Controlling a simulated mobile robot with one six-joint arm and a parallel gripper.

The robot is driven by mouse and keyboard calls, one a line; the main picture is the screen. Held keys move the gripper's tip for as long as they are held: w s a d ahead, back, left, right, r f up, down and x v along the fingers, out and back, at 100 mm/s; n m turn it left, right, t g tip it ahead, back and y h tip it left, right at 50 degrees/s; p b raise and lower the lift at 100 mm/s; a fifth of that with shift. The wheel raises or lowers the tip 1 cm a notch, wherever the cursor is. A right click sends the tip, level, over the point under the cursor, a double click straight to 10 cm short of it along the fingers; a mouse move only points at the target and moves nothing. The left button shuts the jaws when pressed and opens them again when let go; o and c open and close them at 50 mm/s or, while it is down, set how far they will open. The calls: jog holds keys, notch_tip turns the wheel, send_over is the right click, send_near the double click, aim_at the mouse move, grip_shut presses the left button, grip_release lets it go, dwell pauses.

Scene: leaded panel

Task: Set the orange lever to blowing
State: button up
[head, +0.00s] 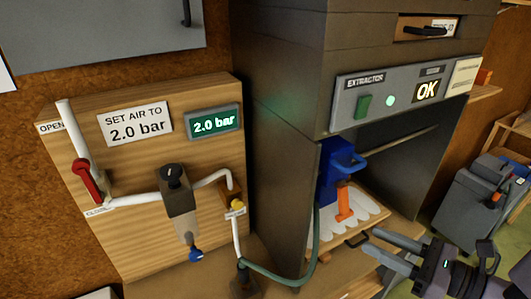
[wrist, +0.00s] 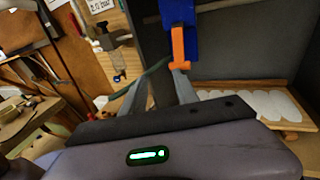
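The orange lever (head: 345,204) hangs down from the front of a blue device (head: 341,168) inside the cabinet. In the wrist view the lever (wrist: 178,48) also points down below the blue body (wrist: 178,12). My gripper (head: 369,240) is to the right of and lower than the lever in the head view, in front of the cabinet opening. Its two grey fingers stand apart with nothing seen between them. In the wrist view the lever's lower end appears just beyond the fingertips (wrist: 160,77), by the right finger. I see no contact; the depth gap is hard to tell.
A wooden tray (head: 376,218) with white ribbed material lies under the blue device. A green hose (head: 292,279) runs left of it to the wooden valve board (head: 75,205). The extractor panel (head: 405,92) reads OK; the air display (head: 214,121) reads 2.0 bar.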

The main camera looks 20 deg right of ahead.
aim_at(341, 202)
jog(key=w+m, duration=0.1)
jog(key=w, duration=0.4)
jog(key=w+a+t+h, duration=0.1)
jog(key=w, duration=0.4)
jog(key=w+m+t+b, duration=0.1)
jog(key=w, duration=0.4)
jog(key=shift+a+r+m+h, duration=0.2)
jog(key=shift+r+m+h, duration=0.1)
jog(key=shift+h, duration=0.1)
jog(key=shift+s, duration=0.1)
jog(key=shift+c, duration=0.5)
grip_shut()
